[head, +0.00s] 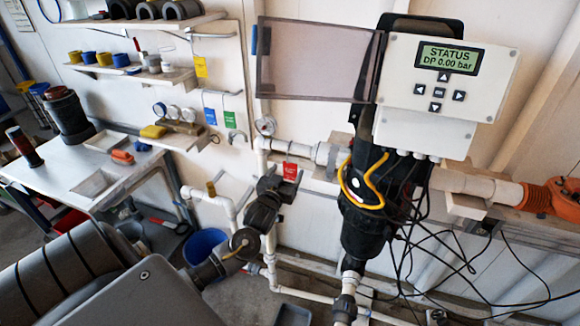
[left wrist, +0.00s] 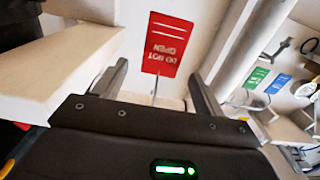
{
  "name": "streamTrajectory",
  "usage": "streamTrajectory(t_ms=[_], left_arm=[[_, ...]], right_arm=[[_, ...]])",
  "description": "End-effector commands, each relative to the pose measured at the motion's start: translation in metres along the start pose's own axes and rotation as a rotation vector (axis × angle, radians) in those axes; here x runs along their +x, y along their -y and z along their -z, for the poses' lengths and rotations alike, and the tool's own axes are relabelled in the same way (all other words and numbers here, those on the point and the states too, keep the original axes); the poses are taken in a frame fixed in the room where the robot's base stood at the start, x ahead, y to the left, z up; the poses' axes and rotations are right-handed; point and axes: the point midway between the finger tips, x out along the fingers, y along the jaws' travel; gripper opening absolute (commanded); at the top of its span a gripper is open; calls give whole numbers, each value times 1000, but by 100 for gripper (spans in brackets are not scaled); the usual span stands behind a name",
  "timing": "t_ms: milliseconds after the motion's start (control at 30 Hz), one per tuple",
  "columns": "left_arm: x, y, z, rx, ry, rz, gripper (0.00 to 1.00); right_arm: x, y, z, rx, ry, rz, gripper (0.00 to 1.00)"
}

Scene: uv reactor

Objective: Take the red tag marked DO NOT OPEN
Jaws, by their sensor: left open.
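The red tag (head: 290,171) hangs at the wall beside the white pipe, by the end of a wooden board. My left gripper (head: 281,184) is close to the tag in the head view. In the left wrist view my left gripper (left wrist: 158,85) is open, with the tag between and slightly beyond its two fingers. No contact is visible. My right gripper is in neither view.
A wooden board (left wrist: 75,70) lies close to one finger and a white pipe (left wrist: 232,55) to the other. Green (head: 230,119) and blue (head: 210,116) tags hang farther left. A black filter housing (head: 365,215) with loose cables stands to the right.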

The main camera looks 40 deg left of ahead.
Motion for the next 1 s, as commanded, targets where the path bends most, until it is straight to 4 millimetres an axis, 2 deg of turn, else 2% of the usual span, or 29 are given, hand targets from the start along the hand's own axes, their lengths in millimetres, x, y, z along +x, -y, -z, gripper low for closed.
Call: streamTrajectory(t_ms=[100, 200, 433, 800, 1000], left_arm=[[16, 0, 2, 2, -1, 1, 71], [22, 0, 1, 0, 0, 1, 71], [24, 0, 0, 0, 0, 0, 71], [23, 0, 0, 0, 0, 0, 24], [23, 0, 0, 0, 0, 0, 23]], right_arm=[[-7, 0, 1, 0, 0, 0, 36], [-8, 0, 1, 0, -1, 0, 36], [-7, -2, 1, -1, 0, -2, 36], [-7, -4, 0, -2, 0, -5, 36], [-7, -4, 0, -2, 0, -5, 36]])
